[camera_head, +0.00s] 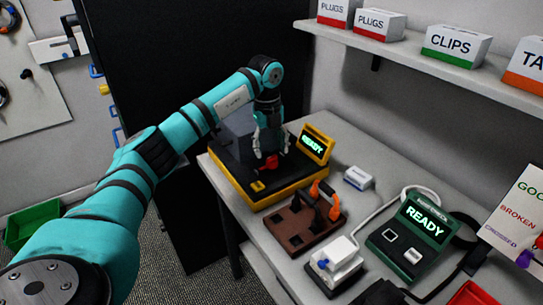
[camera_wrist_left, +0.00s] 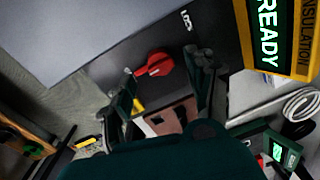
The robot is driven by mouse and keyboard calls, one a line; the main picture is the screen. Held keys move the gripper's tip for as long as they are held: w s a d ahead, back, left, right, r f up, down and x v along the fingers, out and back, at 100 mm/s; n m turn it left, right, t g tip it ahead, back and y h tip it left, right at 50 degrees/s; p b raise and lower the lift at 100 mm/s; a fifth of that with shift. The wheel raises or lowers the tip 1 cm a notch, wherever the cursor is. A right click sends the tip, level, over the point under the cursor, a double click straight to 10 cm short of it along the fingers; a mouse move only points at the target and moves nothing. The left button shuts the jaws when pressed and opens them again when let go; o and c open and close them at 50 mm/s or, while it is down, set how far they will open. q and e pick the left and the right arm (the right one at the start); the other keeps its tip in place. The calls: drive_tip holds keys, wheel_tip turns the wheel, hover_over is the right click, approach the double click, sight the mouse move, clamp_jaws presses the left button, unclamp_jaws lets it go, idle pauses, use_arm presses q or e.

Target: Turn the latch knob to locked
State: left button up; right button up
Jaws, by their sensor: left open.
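The red latch knob (camera_head: 270,162) is on the black top of the yellow-edged insulation tester (camera_head: 262,204), below my left gripper (camera_head: 269,150). In the left wrist view the knob (camera_wrist_left: 154,66) shows beyond and between the spread fingers of my left gripper (camera_wrist_left: 165,82). The gripper is open and points down at the knob; I cannot tell whether a finger touches it. A small white marking (camera_wrist_left: 187,20) is on the dark surface past the knob, too small to read surely. The tester's screen (camera_head: 313,145) reads READY. My right gripper is not in view.
A small white box (camera_head: 358,178) is behind. A shelf (camera_head: 430,75) with labelled boxes hangs above.

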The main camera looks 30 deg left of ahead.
sight(271, 157)
use_arm(q)
wheel_tip(271, 157, down, 3)
drive_tip(key=shift+r, duration=0.15)
drive_tip(key=shift+w+f, duration=0.1)
drive_tip(key=shift+f, duration=0.6)
drive_tip(key=shift+c, duration=0.4)
drive_tip(key=c, duration=1.1)
drive_tip(key=shift+o, duration=0.2)
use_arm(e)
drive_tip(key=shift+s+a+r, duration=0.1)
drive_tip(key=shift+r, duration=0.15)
